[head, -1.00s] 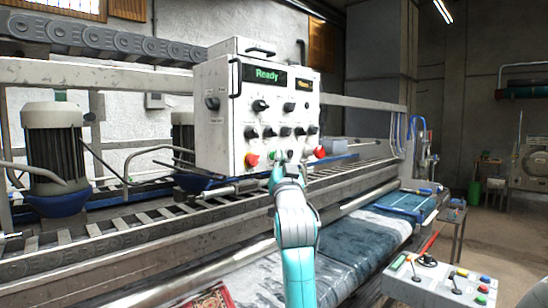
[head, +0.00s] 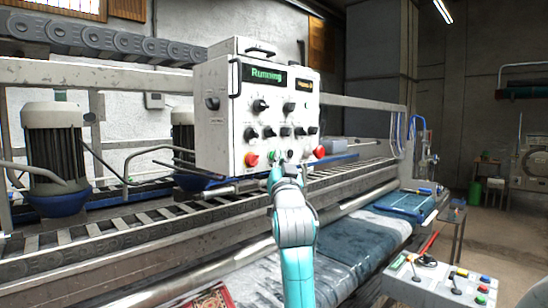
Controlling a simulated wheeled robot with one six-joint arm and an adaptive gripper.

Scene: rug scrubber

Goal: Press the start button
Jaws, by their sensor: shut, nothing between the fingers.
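The white control box (head: 222,125) stands above the rug machine, with black knobs on its front. Its left display (head: 264,76) reads "Running" in green letters. A small green button (head: 271,154) shows low on the front panel, right of a red knob (head: 252,159). My gripper (head: 276,168) is at the panel's lower edge, just below the green button, and is shut and empty. My teal arm hides part of the gripper, and I cannot tell whether the fingertips touch a button.
A second red button (head: 319,152) sticks out at the panel's lower right. A grey console (head: 425,290) with levers and coloured buttons stands at the front right. A motor (head: 54,145) stands at the left. Open floor lies at the far right.

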